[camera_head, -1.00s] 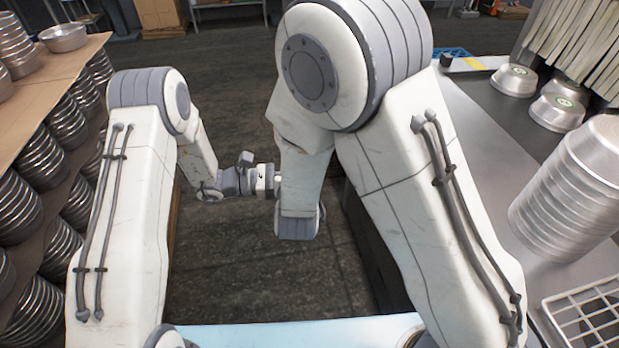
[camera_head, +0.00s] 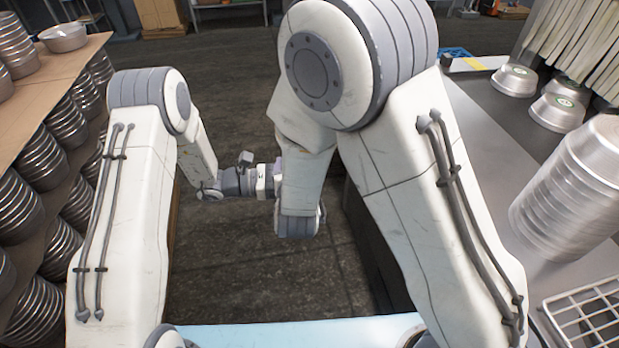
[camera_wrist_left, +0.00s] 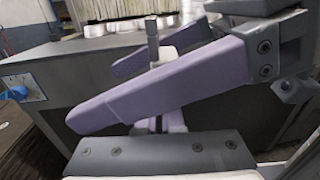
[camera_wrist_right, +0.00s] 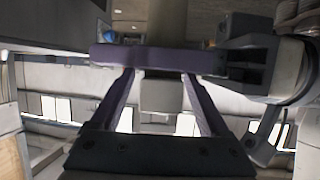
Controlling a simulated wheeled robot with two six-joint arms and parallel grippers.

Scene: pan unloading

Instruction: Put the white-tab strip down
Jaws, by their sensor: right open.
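In the head view my two grippers meet in the middle, low over the aisle floor; the right arm hides much of this. In the left wrist view my right gripper (camera_wrist_left: 135,88) comes in from the right, its two purple fingers apart. A narrow upright grey piece (camera_wrist_left: 152,45) stands between them, with a pale patch beside it; I cannot tell if this is the white-tab strip. My left gripper's (camera_wrist_left: 160,122) fingertips are mostly hidden behind that finger. In the right wrist view my right gripper's (camera_wrist_right: 160,85) fingers are spread, and a purple bar of the left gripper crosses them.
A steel counter (camera_head: 480,130) on the right bears a tall pan stack (camera_head: 570,190), several single pans and a wire rack (camera_head: 585,315). Pale strips (camera_head: 580,40) hang at the top right. Shelves of stacked pans (camera_head: 40,140) line the left. Floor (camera_head: 270,280) between is open.

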